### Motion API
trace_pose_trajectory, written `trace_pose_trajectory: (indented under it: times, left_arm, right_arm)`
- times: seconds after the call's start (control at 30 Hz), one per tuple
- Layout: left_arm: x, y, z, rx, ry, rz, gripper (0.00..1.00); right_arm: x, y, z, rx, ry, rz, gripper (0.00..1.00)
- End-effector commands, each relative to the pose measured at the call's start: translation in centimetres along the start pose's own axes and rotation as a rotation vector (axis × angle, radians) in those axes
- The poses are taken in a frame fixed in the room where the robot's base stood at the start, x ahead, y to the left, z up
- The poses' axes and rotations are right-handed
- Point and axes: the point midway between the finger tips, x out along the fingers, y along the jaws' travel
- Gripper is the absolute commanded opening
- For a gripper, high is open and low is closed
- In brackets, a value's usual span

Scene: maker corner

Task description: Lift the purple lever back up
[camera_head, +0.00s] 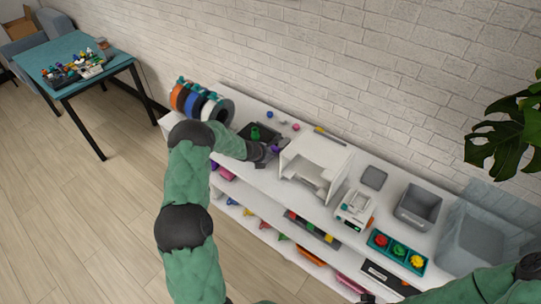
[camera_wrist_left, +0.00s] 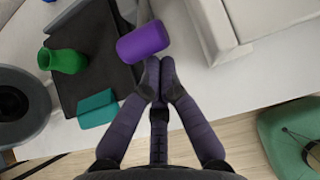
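The purple lever shows as a purple cylinder-shaped grip (camera_wrist_left: 143,41) at the top middle of the left wrist view, lying slightly tilted over the edge of a dark panel. In the head view it is a small purple spot (camera_head: 276,149) beside my left gripper (camera_head: 264,153). In the left wrist view the left gripper's fingers (camera_wrist_left: 160,68) are together with nothing between them. Their tips are right at the lower edge of the purple grip; I cannot tell whether they touch it. A dark bit at the bottom edge of the head view may be my right gripper (camera_head: 368,298), mostly cut off.
A green knob (camera_wrist_left: 66,61) and a teal block (camera_wrist_left: 97,109) are at the dark panel (camera_wrist_left: 90,50). Spools (camera_head: 197,103) stand left of the gripper. A white open-fronted box (camera_head: 318,158) stands close on its right. A grey bin (camera_head: 418,206) is farther right.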

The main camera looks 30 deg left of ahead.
Motion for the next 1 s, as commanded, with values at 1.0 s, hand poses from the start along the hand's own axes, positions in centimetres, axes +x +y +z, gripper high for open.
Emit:
trace_pose_trajectory:
  times: [1.0]
  left_arm:
    - [-5.5,0.2,3.9,0.007,-0.001,-0.005,0.00]
  right_arm:
    - [-4.8,-1.7,0.2,0.000,0.000,0.000,0.40]
